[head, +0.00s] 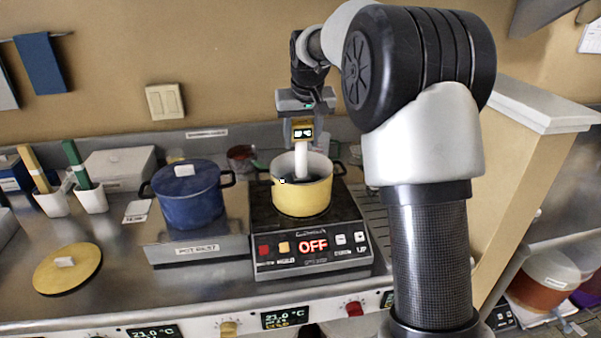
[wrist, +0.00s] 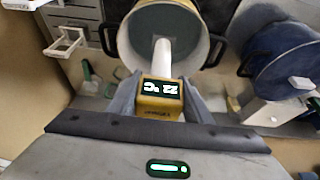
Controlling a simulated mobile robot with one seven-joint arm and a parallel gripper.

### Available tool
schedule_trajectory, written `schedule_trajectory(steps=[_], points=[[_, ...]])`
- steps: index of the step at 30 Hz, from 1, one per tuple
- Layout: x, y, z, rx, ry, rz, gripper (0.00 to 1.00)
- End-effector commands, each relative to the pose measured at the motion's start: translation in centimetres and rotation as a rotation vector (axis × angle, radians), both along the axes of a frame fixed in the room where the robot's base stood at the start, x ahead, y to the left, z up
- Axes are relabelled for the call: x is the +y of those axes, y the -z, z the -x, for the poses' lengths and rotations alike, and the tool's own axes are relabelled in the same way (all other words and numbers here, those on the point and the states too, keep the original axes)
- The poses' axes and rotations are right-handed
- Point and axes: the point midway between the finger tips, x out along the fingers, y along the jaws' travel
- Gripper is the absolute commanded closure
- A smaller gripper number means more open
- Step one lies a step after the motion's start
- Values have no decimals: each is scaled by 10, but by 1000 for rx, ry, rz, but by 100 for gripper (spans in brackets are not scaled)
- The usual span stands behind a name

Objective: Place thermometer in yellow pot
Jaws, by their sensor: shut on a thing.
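The thermometer (head: 302,132) has a yellow head with a small lit display and a white stem. It also shows in the wrist view (wrist: 161,98), with its stem pointing to the pot. My gripper (head: 301,122) is shut on the yellow head, its two fingers on either side. The yellow pot (head: 303,198) stands on the black hot plate, open at the top. In the head view the stem's lower part overlaps the pot's opening. How deep the tip reaches is unclear. In the wrist view the pot (wrist: 120,38) is ahead of the gripper.
The hot plate (head: 312,258) reads OFF. A lidded blue pot (head: 190,200) stands on a steel stand to the left. A yellow lid (head: 67,268) lies on the counter. White cups (head: 92,199) with green and tan-handled tools stand at the left.

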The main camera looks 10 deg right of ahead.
Motion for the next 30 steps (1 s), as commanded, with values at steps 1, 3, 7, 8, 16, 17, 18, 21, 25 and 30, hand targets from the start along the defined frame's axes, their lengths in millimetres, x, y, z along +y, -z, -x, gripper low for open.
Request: schedule_trajectory(steps=[1,3,7,8,16,17,18,21,25,30], points=[[0,10,0,0,0,0,99],[0,17,0,-1,0,0,99],[0,26,0,-2,0,0,99],[0,28,0,-2,0,0,99],[0,61,0,-2,1,0,99],[0,61,0,-3,1,0,99],[0,60,-1,-3,1,0,99],[0,60,0,-3,0,0,99],[0,63,0,-3,0,0,99],[0,64,0,-1,0,0,36]])
